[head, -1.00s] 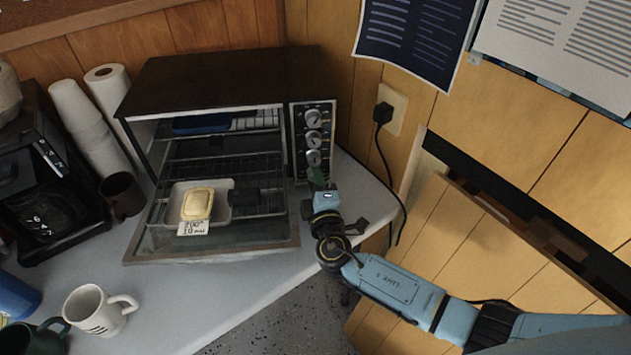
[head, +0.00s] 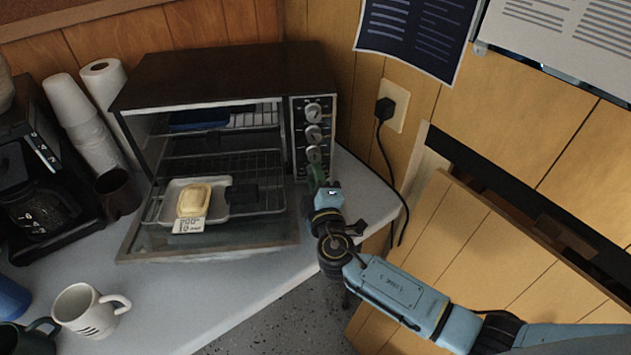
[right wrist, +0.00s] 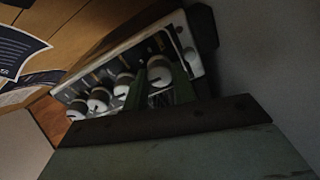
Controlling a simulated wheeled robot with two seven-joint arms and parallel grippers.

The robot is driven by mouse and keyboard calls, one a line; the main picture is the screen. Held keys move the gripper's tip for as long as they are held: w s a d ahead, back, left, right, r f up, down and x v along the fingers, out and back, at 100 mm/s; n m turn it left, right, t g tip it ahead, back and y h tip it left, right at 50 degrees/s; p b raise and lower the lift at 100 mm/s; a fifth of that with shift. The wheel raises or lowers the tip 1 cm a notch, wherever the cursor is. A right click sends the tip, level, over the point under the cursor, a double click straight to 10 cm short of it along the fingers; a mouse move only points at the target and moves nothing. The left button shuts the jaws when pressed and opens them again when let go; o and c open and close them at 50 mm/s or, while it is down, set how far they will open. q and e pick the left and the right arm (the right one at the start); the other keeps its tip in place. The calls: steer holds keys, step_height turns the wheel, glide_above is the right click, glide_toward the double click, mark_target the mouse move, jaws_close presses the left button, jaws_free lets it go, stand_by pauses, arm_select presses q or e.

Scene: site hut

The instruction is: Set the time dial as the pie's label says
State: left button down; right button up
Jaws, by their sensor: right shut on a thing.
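The toaster oven (head: 215,75) stands on the counter with its door down. A yellow pie (head: 194,200) sits in a light tray (head: 222,207) on the rack. Its white label (head: 188,226) seems to read 200° and 10 min; the print is small. A column of dials runs down the oven's right panel (head: 299,110). My right gripper (head: 316,180) is at the lowest dial, which it hides in the head view. In the right wrist view its fingers are shut around that dial (right wrist: 160,72); the dial's marking cannot be read. My left gripper is out of view.
A coffee maker (head: 45,190), stacked cups (head: 78,115), a paper roll (head: 110,85) and a dark mug (head: 117,192) stand left of the oven. A white mug (head: 88,310) is at front left. A cord hangs from the wall outlet (head: 396,105) near my right arm.

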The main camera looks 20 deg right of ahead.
steer(key=o, duration=0.7)
steer(key=s, duration=0.8)
steer(key=s+a, duration=0.1)
steer(key=s, duration=0.3)
steer(key=shift+s+f, duration=0.15)
steer(key=shift+s, duration=0.05)
steer(key=shift+s+a, duration=0.1)
steer(key=shift+s, duration=0.45)
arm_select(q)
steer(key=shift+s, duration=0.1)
